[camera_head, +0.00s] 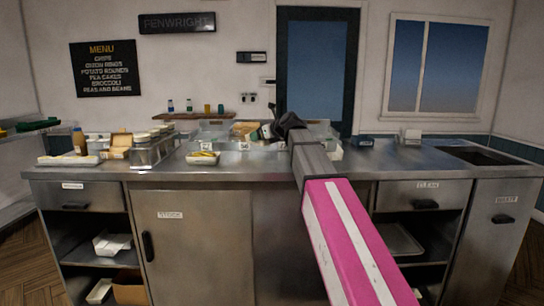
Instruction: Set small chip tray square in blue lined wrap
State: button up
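A small white tray with yellow chips (203,158) sits on the steel counter left of the middle, near the front edge. My arm reaches from the lower right up over the counter. My gripper (272,130) is a small dark shape above the back of the counter, to the right of and beyond the chip tray. It is too small and dark to tell whether its fingers are open or shut. I cannot make out a blue lined wrap for sure; the area behind my arm is hidden.
A white tray of food (68,160) and a sauce bottle (79,140) stand at the counter's left. Lidded containers (145,150) stand between them and the chip tray. Counter right of my arm is mostly clear.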

jog(key=w+d+f, duration=0.1)
jog(key=d, duration=0.1)
jog(key=w+d+f, duration=0.3)
jog(key=w+d, duration=0.1)
jog(key=shift+f, duration=2.4)
jog(key=shift+f, duration=0.1)
jog(key=o, duration=0.9)
